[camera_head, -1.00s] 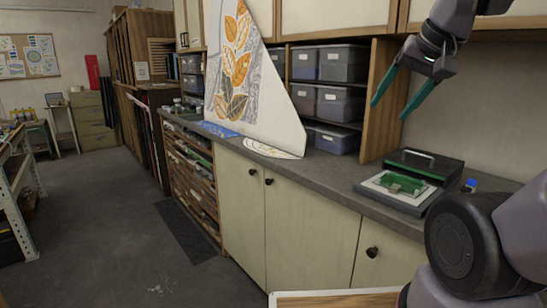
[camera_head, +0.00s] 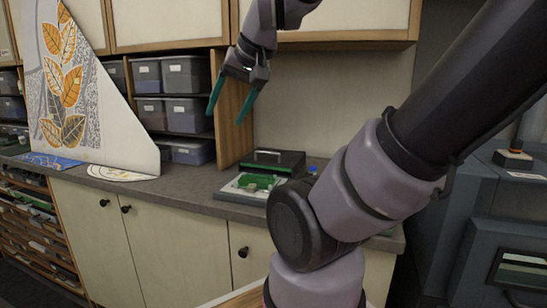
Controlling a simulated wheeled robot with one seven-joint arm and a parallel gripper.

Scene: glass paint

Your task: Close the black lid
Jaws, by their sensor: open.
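The black lid (camera_head: 276,161) stands raised at the back of a flat device on the grey counter, with a light handle along its top. The device's pale base (camera_head: 229,191) lies open in front of it, with a green piece (camera_head: 257,181) on it. My gripper (camera_head: 225,112) hangs above the counter, up and to the left of the lid, with its two green fingers apart and pointing down. It is empty and touches nothing. My arm hides the right part of the base.
Storage bins (camera_head: 186,116) fill the shelf left of the device, behind a wooden divider (camera_head: 230,130). A tall panel with orange leaves (camera_head: 75,90) leans on the counter at the left. A small blue-topped item (camera_head: 312,169) stands right of the lid. Cabinet doors (camera_head: 170,230) lie below.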

